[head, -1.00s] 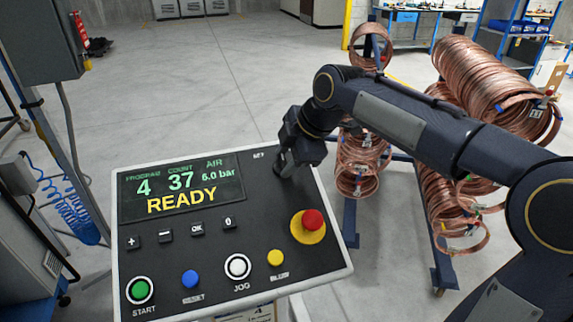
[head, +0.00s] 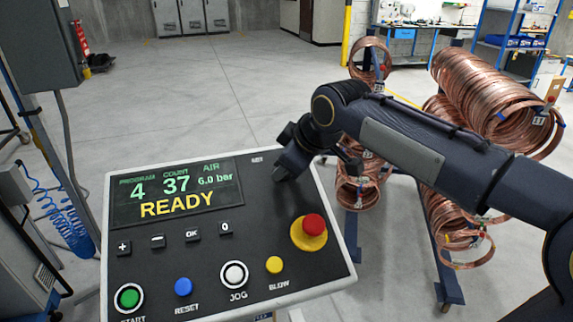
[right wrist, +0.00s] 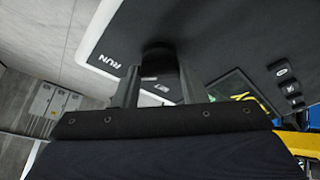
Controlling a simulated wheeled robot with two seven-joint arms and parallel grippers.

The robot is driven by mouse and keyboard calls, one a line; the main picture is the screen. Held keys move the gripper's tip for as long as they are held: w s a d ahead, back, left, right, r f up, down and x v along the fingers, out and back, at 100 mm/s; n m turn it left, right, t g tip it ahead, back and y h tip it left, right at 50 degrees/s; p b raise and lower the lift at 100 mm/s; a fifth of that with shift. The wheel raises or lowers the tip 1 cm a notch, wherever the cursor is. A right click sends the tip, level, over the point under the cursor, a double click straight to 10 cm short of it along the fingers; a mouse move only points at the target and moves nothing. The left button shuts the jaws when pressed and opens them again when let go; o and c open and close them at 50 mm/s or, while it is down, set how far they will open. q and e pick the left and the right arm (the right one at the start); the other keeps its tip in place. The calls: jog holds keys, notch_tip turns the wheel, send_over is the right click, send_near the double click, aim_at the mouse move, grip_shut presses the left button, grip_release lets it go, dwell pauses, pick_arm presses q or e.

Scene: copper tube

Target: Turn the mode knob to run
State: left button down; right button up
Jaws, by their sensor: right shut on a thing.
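The control panel (head: 268,215) fills the lower left of the head view. My right gripper (head: 284,172) is at its upper right corner, where it hides the mode knob in the head view. In the right wrist view the dark mode knob (right wrist: 158,60) stands between the two fingers of my right gripper (right wrist: 158,86), which is shut on it. A white RUN label (right wrist: 110,60) is printed on the panel beside the knob. The knob's pointer is not clear, so I cannot tell its setting. My left gripper is not in view.
The panel screen (head: 176,193) reads READY. A red emergency stop button (head: 313,226) sits below my right gripper, with several coloured buttons along the panel's lower edge. Copper coils (head: 478,85) on a rack stand behind my right arm.

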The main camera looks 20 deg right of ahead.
dwell(0.3)
jog(key=o, duration=1)
jog(key=v, duration=0.7)
jog(key=shift+s+r, duration=0.25)
jog(key=shift+r, duration=0.05)
jog(key=shift+d, duration=0.1)
